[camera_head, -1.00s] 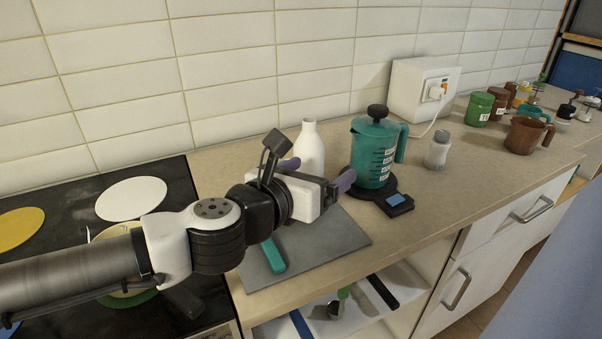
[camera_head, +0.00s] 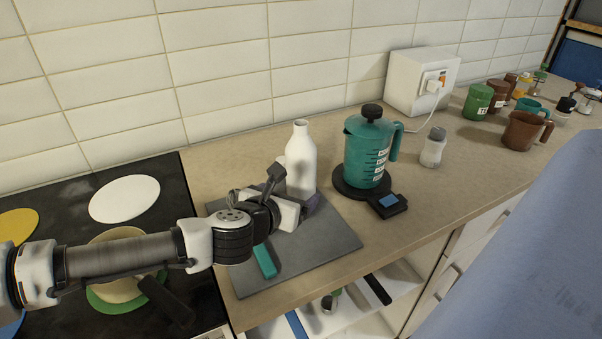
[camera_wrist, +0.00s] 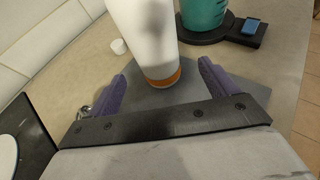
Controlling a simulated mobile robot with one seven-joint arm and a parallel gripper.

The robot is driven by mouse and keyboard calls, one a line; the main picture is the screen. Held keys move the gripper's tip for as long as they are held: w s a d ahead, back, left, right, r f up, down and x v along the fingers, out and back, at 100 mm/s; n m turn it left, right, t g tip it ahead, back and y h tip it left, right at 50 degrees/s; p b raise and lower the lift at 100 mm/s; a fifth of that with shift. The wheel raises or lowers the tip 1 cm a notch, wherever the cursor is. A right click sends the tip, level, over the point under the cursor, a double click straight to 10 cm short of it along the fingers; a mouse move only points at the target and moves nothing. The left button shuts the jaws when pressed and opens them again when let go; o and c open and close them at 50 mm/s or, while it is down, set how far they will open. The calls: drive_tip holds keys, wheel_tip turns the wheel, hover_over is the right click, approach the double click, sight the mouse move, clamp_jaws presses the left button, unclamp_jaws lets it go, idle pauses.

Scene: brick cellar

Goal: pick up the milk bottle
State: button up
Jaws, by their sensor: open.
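The milk bottle is a plain white bottle (camera_head: 301,158) standing upright at the back of a grey board (camera_head: 330,243). In the wrist view the bottle (camera_wrist: 146,32) shows an orange band at its base. My gripper (camera_head: 295,204) is low over the board, just in front of the bottle. In the wrist view its two purple fingers (camera_wrist: 164,74) are spread apart, with the bottle's base between and slightly beyond the tips. In the head view one finger is mostly hidden.
A teal jug (camera_head: 366,153) stands on a black scale (camera_head: 387,203) right of the bottle. A teal-handled tool (camera_head: 264,261) lies on the board below my arm. A small white object (camera_wrist: 119,46) is left of the bottle. The hob (camera_head: 75,225) is at left.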

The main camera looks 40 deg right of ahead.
sight(296, 188)
drive_tip(key=shift+p+x, duration=0.45)
drive_tip(key=shift+x, duration=1.45)
drive_tip(key=p+x, duration=0.1)
drive_tip(key=x, duration=0.3)
drive_tip(key=shift+w+f, duration=0.15)
drive_tip(key=shift+w, duration=0.1)
drive_tip(key=shift+c, duration=0.2)
drive_tip(key=c, duration=1.4)
